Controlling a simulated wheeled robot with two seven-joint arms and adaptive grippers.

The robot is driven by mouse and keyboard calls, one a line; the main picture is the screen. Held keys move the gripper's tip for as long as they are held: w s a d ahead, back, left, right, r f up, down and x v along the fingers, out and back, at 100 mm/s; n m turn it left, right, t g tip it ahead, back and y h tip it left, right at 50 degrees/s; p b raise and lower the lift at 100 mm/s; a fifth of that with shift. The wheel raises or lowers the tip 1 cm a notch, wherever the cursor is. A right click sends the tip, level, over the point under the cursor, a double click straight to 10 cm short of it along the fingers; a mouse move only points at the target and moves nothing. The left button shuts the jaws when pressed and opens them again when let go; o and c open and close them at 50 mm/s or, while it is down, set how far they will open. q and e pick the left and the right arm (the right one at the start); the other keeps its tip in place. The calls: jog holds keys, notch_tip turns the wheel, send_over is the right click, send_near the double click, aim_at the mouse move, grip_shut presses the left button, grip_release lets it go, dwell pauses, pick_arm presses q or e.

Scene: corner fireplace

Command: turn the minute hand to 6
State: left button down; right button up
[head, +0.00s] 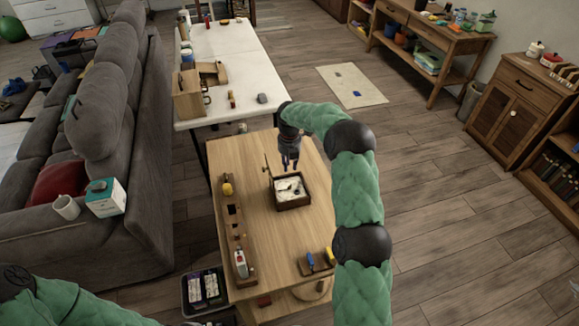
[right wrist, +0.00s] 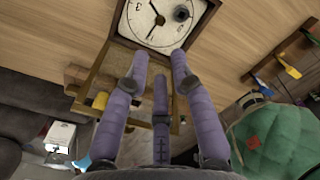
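The clock (head: 293,203) is a dark wooden box with a white face, lying face up on the wooden table. Its face also shows at the top of the right wrist view (right wrist: 143,22), with black ticks, a thin dark hand (right wrist: 156,12) and a round dark piece near one side. I cannot tell which hand is which. My right gripper (head: 290,164) is just above the clock's far edge in the head view. In the right wrist view its purple fingers (right wrist: 158,62) are spread, empty and apart from the face. My left gripper is out of view.
The wooden table (head: 256,236) also holds a long wooden rack (head: 233,230) on its left and a small holder with blue and yellow tools (head: 318,263) at the near right. A white table (head: 233,45) stands behind. A grey sofa (head: 150,160) stands left; open floor lies right.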

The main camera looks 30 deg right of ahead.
aim_at(289, 187)
jog(key=shift+o, duration=1.4)
notch_tip(289, 187, down, 12)
jog(key=m+b, duration=0.1)
jog(key=m, duration=1.7)
jog(key=shift+b, duration=0.4)
grip_shut()
